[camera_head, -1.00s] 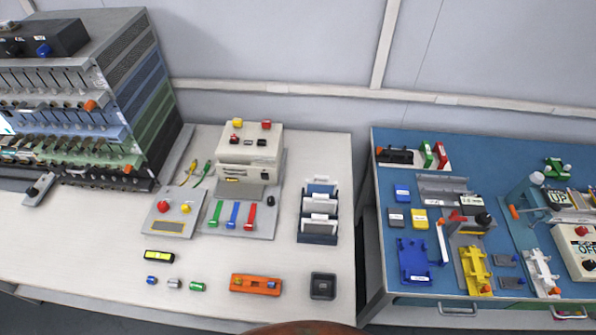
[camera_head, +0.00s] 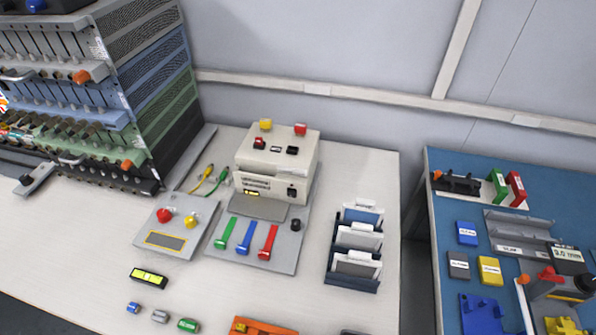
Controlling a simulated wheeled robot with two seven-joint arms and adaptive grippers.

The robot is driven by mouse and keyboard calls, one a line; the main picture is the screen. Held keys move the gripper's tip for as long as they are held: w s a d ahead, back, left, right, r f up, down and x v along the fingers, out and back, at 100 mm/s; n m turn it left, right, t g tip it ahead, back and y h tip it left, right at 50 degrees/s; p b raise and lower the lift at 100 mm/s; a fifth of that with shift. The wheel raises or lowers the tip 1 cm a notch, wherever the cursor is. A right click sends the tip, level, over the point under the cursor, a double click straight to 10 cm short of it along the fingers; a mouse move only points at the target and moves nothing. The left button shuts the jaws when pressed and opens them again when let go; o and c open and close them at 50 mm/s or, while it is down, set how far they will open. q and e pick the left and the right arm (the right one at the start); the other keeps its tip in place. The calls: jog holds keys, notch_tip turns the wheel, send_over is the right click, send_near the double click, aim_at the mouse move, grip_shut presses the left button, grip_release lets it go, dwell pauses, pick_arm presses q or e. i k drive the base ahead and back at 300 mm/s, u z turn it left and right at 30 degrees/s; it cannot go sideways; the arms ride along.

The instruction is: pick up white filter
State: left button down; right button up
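A small whitish-grey cylinder (camera_head: 160,316) lies on the white table at the bottom left. It looks like the white filter, but it is too small to be sure. A blue cylinder (camera_head: 133,308) lies to its left and a green cylinder (camera_head: 188,325) to its right, all apart. Neither of my grippers is in view.
A yellow-and-black display (camera_head: 149,278) lies behind the cylinders. A grey panel with red and yellow knobs (camera_head: 166,241), a beige machine (camera_head: 262,185) and a dark rack (camera_head: 346,282) stand farther back. An orange block (camera_head: 264,327) is cut off below. The blue table (camera_head: 452,206) is at right.

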aim_at(360, 236)
jog(key=z, duration=0.4)
jog(key=k, duration=1)
jog(key=u, duration=0.05)
jog(key=i, duration=0.55)
jog(key=z, duration=0.15)
